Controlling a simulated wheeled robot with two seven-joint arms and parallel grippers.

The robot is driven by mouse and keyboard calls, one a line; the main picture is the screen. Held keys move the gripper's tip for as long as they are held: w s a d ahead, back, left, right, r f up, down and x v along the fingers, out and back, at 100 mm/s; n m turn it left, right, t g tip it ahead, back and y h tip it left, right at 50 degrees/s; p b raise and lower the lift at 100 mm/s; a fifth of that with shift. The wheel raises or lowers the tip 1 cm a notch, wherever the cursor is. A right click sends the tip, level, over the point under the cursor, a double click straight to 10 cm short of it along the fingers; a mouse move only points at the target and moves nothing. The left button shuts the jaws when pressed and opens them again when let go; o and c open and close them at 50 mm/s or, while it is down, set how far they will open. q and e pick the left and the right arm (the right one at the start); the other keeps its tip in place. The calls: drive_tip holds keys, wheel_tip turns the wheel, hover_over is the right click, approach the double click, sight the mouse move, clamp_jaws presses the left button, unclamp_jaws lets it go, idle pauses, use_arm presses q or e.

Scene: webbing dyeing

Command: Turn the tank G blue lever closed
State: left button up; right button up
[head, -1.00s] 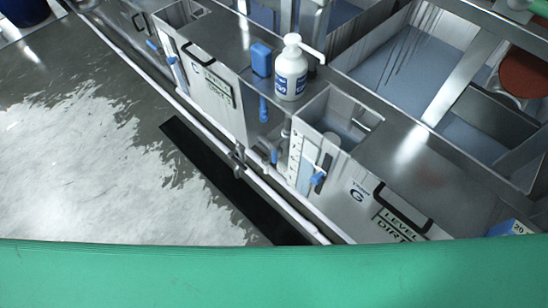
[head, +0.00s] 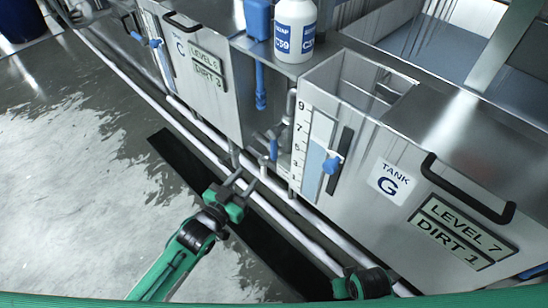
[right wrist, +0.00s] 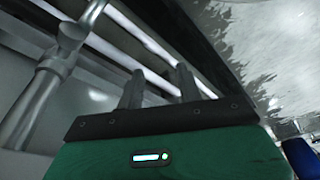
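Tank G (head: 345,210) is a grey metal tank with a "TANK G" label and a numbered level gauge. A second small blue lever (head: 273,150) is at the pipe fittings left of the gauge.
White pipes (head: 196,133) run along the tank fronts above a dark floor strip (head: 190,173). A neighbouring tank (head: 196,90) stands at the upper left.

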sight(272, 149)
use_arm(q)
drive_tip(key=shift+h, duration=0.3)
drive_tip(key=x, duration=0.4)
drive_tip(key=r+x, duration=0.1)
drive_tip(key=x, duration=0.7)
drive_tip(key=shift+d+r+b, duration=0.3)
drive_tip(key=shift+d+r, duration=0.1)
drive_tip(key=shift+w+d, duration=0.4)
drive_tip(key=shift+w, duration=0.2)
use_arm(e)
drive_tip(key=shift+r, duration=1.05)
use_arm(q)
drive_tip(key=shift+c, duration=0.2)
clamp_jaws()
